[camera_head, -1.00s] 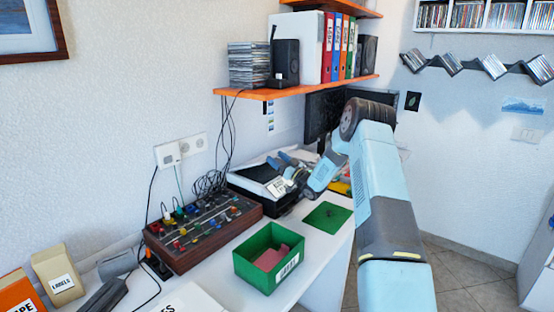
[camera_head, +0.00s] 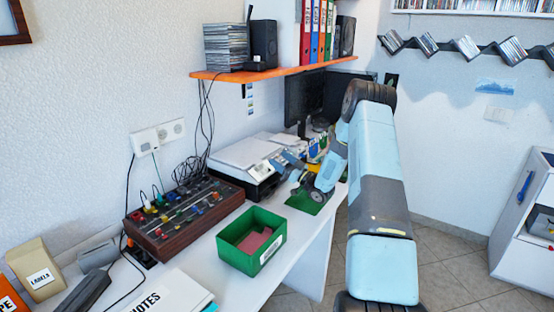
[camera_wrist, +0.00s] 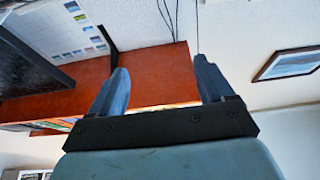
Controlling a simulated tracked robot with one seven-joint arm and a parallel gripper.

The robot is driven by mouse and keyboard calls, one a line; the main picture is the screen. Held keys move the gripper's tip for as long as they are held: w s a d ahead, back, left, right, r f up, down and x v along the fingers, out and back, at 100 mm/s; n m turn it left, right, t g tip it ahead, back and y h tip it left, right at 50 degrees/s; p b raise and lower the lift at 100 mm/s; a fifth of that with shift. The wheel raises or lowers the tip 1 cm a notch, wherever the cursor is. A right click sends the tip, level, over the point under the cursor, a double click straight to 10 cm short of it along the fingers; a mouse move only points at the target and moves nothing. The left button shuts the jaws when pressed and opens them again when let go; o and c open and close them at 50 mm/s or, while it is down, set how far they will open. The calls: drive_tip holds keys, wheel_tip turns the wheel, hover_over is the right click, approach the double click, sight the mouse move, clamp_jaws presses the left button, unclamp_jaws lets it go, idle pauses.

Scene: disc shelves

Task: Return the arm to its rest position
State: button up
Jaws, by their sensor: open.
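My arm (camera_head: 372,160) rises from the bottom right of the head view and bends down beyond the desk edge. My gripper (camera_head: 283,160) is at its far end, above the desk by the grey and white machine (camera_head: 243,153). In the wrist view my gripper (camera_wrist: 160,75) has its two fingers wide apart with nothing between them. The orange shelf (camera_wrist: 150,75) shows behind the fingers in that view.
A green box (camera_head: 228,244) with a reddish block inside, a brown mixing panel (camera_head: 165,238) and a green mat (camera_head: 305,203) are on the desk. The orange shelf (camera_head: 230,75) with discs, speaker and folders hangs above. Floor (camera_head: 470,250) is open on the right.

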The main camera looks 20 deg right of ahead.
idle(0.4)
drive_tip(key=s+a+r+m+g+h, duration=0.1)
drive_tip(key=s+a+r+h, duration=0.1)
drive_tip(key=r+h, duration=0.6)
drive_tip(key=s+a+r+m+g+h, duration=0.1)
drive_tip(key=s+a+r+g+h, duration=0.15)
drive_tip(key=r, duration=1.05)
drive_tip(key=s+a+r+m+g+h, duration=0.15)
drive_tip(key=s+r, duration=0.25)
drive_tip(key=s, duration=0.8)
drive_tip(key=s+a+r+m+g+h, duration=0.1)
drive_tip(key=s+r+m+g+h, duration=0.2)
drive_tip(key=s, duration=0.9)
drive_tip(key=s+a+f+g, duration=0.1)
drive_tip(key=s+a+g, duration=0.1)
drive_tip(key=s, duration=0.9)
drive_tip(key=s+a+f+g+y, duration=0.1)
drive_tip(key=s+a+f+g, duration=0.1)
drive_tip(key=s, duration=0.9)
drive_tip(key=shift+s+a+m+y, duration=0.25)
drive_tip(key=shift+a+m+y, duration=0.05)
drive_tip(key=shift+a+m, duration=0.15)
